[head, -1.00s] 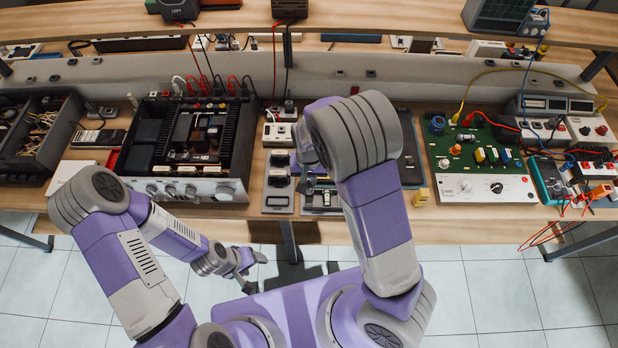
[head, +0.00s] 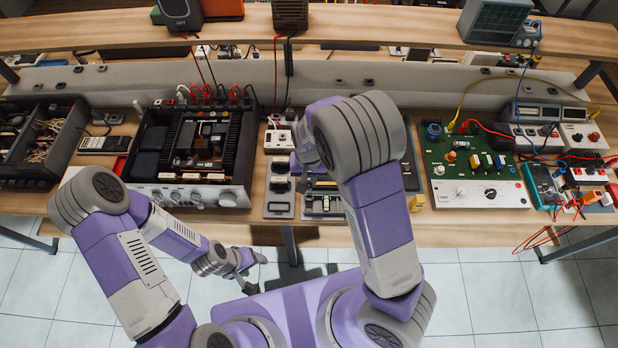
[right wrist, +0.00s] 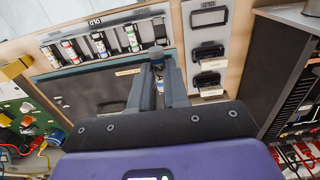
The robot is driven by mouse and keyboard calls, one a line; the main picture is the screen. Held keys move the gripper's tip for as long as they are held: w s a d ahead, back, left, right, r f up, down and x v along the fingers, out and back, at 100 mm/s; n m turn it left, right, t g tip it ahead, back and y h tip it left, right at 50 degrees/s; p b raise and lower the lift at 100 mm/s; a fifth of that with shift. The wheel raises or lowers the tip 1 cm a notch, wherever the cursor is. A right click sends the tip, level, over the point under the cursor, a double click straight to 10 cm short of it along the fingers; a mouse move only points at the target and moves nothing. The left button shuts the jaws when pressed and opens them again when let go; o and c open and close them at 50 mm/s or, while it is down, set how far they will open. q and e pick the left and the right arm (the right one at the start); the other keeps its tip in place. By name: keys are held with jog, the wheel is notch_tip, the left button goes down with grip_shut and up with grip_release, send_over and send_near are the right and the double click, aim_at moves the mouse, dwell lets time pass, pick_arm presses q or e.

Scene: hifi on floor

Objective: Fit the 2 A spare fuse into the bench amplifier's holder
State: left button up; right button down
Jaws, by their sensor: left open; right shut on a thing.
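The bench amplifier (head: 190,196) stands open-topped at the left of the bench in the head view. Its dark finned side (right wrist: 294,97) shows at the right of the right wrist view. My right gripper (right wrist: 159,68) is shut on a small fuse, mostly hidden between the fingers. It is over the right end of a fuse tray (right wrist: 50,57) holding several banded fuses (right wrist: 98,43). My left gripper (head: 250,273) is open and empty, low in front of the bench. I cannot make out the amplifier's fuse holder.
Two black blocks (right wrist: 208,52) and a labelled plate (right wrist: 208,17) lie between the tray and the amplifier. A green circuit board (head: 470,160), meters and loose leads crowd the right. A parts box (head: 40,135) stands at the far left. A shelf (head: 370,22) overhangs the back.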

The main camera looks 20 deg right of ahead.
aim_at(309, 182)
jog(key=shift+r+p, duration=1.25)
jog(key=shift+r, duration=0.3)
jog(key=shift+f, duration=0.1)
